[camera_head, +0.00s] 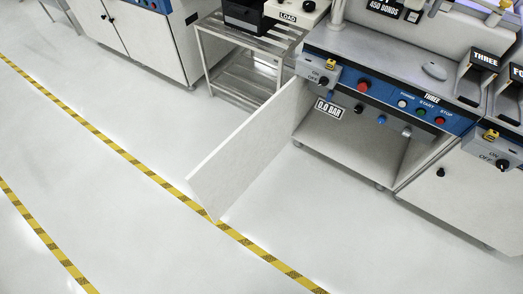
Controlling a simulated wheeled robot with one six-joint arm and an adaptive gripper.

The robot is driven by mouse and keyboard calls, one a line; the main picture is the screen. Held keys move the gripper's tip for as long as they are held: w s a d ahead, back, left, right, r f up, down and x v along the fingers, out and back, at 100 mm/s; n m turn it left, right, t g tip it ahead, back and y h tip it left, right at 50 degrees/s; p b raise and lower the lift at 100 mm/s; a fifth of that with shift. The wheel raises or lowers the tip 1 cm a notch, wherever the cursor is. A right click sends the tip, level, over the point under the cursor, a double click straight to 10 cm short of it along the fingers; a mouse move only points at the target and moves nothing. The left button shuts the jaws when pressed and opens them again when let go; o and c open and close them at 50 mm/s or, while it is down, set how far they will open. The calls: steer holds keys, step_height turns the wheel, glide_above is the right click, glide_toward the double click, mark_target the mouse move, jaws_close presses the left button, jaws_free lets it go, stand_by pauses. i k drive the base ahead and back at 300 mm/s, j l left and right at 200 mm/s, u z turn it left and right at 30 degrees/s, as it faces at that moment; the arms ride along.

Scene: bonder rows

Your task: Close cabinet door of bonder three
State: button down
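The open cabinet (355,140) shows a white interior under the blue panel. A "0.0 BAR" label (328,109), a blue knob and other fittings sit below the panel, near the top of the opening. The door's handle does not show on the face I see. My gripper is not in view.
A metal cart (233,72) stands left of bonder three, behind the door. A neighbouring bonder's shut cabinet door (455,186) with a black knob is at the right. Yellow-black tape (117,152) crosses the floor and passes by the door's outer edge. The floor in front is clear.

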mark_target(221, 178)
steer(key=z, duration=0.45)
steer(key=k+j+z, duration=0.1)
steer(key=z, duration=0.8)
steer(key=k+j, duration=0.15)
steer(key=j, duration=0.45)
steer(key=k+j, duration=0.1)
steer(key=j, duration=0.5)
steer(key=k+j, duration=0.15)
steer(key=j, duration=0.5)
steer(key=k+j, duration=0.1)
steer(key=j, duration=0.5)
steer(key=k+j, duration=0.15)
steer(key=j, duration=0.45)
steer(key=k+j+z, duration=0.1)
steer(key=j, duration=0.5)
steer(key=k+j, duration=0.15)
steer(key=j, duration=0.45)
steer(key=k+j, duration=0.15)
steer(key=j, duration=0.45)
steer(key=k+u, duration=0.2)
steer(key=u, duration=0.2)
